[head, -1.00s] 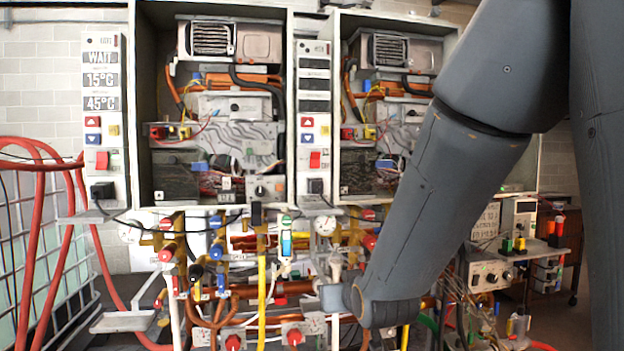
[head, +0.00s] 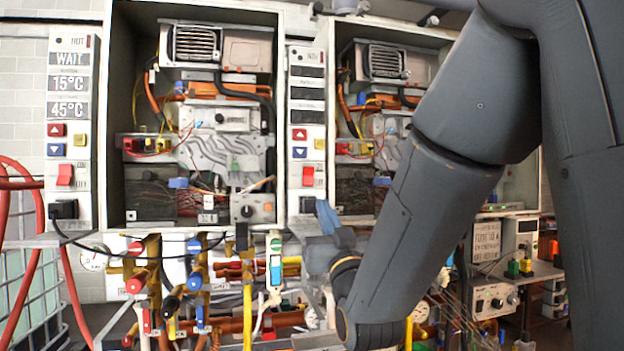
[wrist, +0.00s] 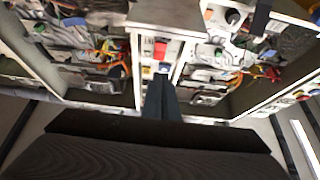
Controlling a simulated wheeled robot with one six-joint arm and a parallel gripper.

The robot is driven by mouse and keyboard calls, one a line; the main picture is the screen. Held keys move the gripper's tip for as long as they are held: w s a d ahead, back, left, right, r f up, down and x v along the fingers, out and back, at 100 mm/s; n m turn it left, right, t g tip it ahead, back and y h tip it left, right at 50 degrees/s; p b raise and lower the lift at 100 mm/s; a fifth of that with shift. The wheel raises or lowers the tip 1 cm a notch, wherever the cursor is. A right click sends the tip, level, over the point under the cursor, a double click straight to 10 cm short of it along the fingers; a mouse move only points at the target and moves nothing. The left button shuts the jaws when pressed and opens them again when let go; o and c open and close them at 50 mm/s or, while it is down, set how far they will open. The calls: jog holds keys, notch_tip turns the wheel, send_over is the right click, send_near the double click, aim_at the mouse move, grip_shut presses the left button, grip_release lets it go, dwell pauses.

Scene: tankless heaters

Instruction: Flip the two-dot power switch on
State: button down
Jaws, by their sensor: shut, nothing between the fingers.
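A red rocker switch (head: 308,176) sits low on the narrow white control panel (head: 305,130) between the two open heater cabinets. That panel's displays are dark. Another red rocker switch (head: 65,175) is on the left panel (head: 70,125), whose displays are lit. I cannot make out dots marking either switch. My gripper (head: 326,212) is shut and empty, its blue-grey fingers pointing up just below and right of the middle switch. In the wrist view, its fingertips (wrist: 161,80) lie over the middle panel, near the red switch (wrist: 160,50). I cannot tell whether they touch the panel.
Pipes and valves (head: 200,285) crowd the space below the cabinets. A black plug (head: 63,209) is under the left switch. The right cabinet (head: 370,160) is partly hidden by my arm. A bench with instruments (head: 515,270) stands at right.

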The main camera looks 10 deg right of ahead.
jog(key=p, duration=0.5)
send_near(308, 170)
jog(key=x, duration=0.5)
jog(key=shift+r, duration=0.1)
jog(key=shift+w+r+p, duration=0.25)
jog(key=shift+w+p, duration=0.05)
jog(key=shift+w, duration=0.35)
jog(key=shift+r, duration=0.1)
